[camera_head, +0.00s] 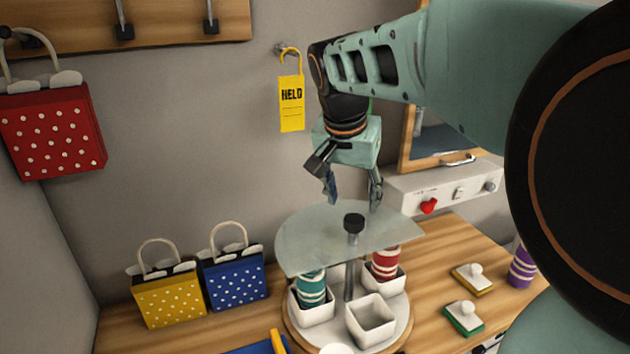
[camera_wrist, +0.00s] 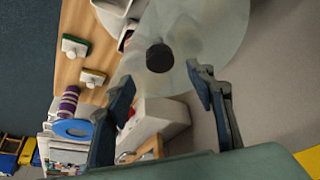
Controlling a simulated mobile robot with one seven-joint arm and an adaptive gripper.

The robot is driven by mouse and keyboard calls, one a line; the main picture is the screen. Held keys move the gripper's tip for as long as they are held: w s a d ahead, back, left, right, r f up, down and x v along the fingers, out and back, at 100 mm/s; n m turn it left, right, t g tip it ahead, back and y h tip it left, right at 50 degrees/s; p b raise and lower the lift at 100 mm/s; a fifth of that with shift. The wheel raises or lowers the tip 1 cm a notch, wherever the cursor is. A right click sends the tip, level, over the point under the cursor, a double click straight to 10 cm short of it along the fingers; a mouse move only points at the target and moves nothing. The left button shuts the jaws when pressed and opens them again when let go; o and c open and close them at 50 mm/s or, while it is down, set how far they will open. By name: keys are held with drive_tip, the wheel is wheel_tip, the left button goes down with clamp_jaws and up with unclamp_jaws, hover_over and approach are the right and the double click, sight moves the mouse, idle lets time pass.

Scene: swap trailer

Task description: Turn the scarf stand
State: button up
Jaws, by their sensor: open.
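The scarf stand is a round turntable (camera_head: 396,339) with a central post, a black knob (camera_head: 353,222) and a clear, partly cut-away disc (camera_head: 300,238) on top. White square bins (camera_head: 371,322) stand on its base. One holds a teal striped scarf roll (camera_head: 311,289), another a red striped one (camera_head: 385,262), and the front bin looks empty. My gripper (camera_head: 352,196) is open and empty, pointing down above the disc near the knob. In the wrist view the knob (camera_wrist: 159,58) lies beyond the fingertips, apart from them.
Yellow (camera_head: 170,298) and blue (camera_head: 235,278) dotted bags stand left of the stand. Stamp-like blocks (camera_head: 464,317) and a purple striped roll (camera_head: 522,266) are at right. A white control box (camera_head: 445,188) is on the wall behind. A yellow HELD tag (camera_head: 291,103) hangs near my arm.

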sight(354, 218)
drive_tip(key=x, duration=0.6)
drive_tip(key=shift+w+f, duration=0.15)
drive_tip(key=shift+f, duration=0.15)
clamp_jaws()
